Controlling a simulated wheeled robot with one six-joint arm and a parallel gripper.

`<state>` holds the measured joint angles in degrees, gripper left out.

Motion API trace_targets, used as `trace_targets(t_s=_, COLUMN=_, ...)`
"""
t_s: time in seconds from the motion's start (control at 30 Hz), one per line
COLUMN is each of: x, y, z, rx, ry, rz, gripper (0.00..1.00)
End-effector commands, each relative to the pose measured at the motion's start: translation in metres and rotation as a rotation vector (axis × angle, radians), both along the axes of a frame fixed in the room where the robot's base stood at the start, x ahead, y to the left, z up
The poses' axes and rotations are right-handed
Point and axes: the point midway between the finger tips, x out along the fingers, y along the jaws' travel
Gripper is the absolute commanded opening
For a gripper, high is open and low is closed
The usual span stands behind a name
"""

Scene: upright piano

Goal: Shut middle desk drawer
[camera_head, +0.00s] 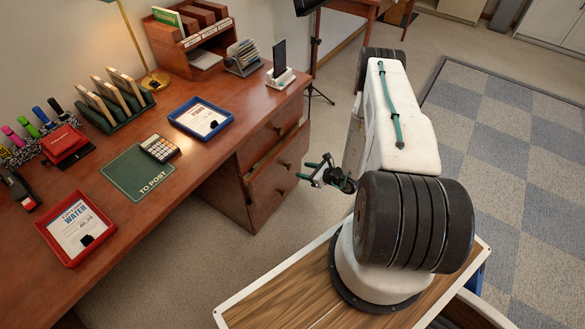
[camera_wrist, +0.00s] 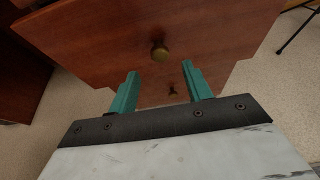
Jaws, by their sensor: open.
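The wooden desk (camera_head: 130,215) has a drawer stack at its right end. The middle drawer (camera_head: 268,192) stands out past the top drawer (camera_head: 262,140), so it is partly open. Its front, with a round brass knob (camera_wrist: 159,52), fills much of the wrist view. My gripper (camera_head: 312,168) is just right of that front in the head view, jaws apart and empty. In the wrist view, the two teal fingers of my gripper (camera_wrist: 160,78) point at the drawer front, on either side of and below the knob. Whether the fingertips touch the wood I cannot tell.
The desktop holds a red tray (camera_head: 108,228), a blue tray (camera_head: 226,122), a calculator (camera_head: 160,148) and a phone on a stand (camera_head: 280,72). A thin black tripod (camera_head: 316,60) stands behind the desk's right end. Carpet between desk and my base is clear.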

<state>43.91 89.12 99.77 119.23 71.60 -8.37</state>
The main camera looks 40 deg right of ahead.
Motion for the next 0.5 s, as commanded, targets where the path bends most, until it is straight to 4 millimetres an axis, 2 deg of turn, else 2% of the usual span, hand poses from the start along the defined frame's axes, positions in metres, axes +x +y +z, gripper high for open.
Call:
trace_targets(t_s=0.3, x=0.043, y=0.017, z=-0.019, rx=-0.001, ry=-0.001, rz=0.005, gripper=0.49)
trace_targets(t_s=0.5, x=0.06, y=0.022, z=-0.026, rx=-0.002, ry=-0.002, rz=0.003, gripper=0.49)
